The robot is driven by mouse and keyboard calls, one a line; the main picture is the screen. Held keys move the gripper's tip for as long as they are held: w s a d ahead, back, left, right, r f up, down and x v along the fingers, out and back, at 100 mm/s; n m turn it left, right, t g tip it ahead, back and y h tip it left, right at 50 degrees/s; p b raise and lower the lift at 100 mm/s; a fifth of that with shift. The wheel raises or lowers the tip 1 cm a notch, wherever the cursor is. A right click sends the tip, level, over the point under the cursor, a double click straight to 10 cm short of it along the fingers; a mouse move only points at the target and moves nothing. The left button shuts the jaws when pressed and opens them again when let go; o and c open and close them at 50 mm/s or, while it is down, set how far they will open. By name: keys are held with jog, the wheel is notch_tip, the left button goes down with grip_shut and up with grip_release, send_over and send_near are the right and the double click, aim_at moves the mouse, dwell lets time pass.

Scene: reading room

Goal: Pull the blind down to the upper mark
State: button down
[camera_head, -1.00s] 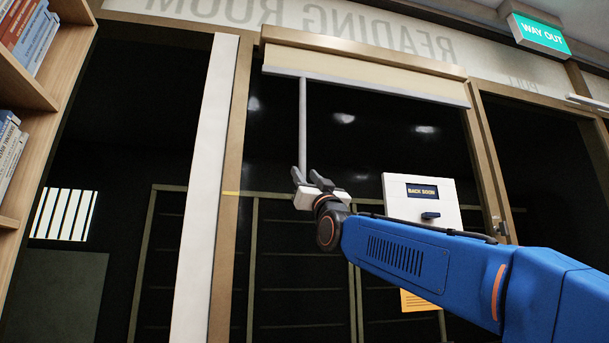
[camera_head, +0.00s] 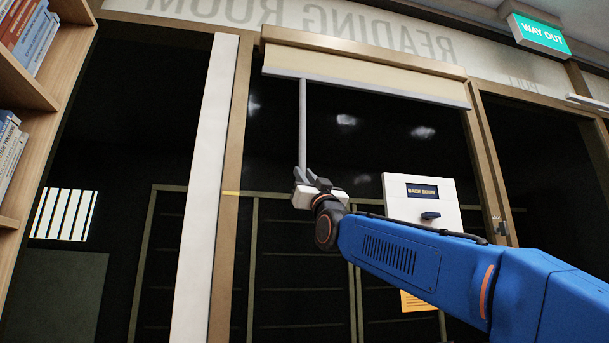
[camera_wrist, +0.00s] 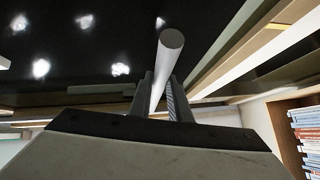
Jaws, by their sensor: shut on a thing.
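The cream blind (camera_head: 360,73) is a short strip at the top of the window, with a grey bottom bar (camera_head: 400,92). A grey pull rod (camera_head: 302,125) hangs from the left part of that bar. My gripper (camera_head: 303,176) is shut on the lower part of the rod. In the wrist view the rod (camera_wrist: 171,40) runs up between the two fingers (camera_wrist: 160,97), its round end towards the camera. A yellow mark (camera_head: 231,193) shows on the left wooden frame post, well below the blind's bar and a little below my gripper's fingertips in the picture.
A white box with a "BACK SOON" display and a dark handle (camera_head: 430,216) is right of my gripper, behind my blue arm. A yellow notice (camera_head: 416,301) is below the arm. Bookshelves (camera_head: 50,80) stand at far left, and a green exit sign (camera_head: 539,35) hangs upper right.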

notch_tip(320, 180, down, 40)
jog(key=shift+r, duration=0.2)
jog(key=c, duration=1.6)
grip_release()
jog(key=shift+c, duration=0.2)
jog(key=v, duration=1.7)
jog(key=shift+f, duration=0.2)
jog(key=shift+d, duration=0.1)
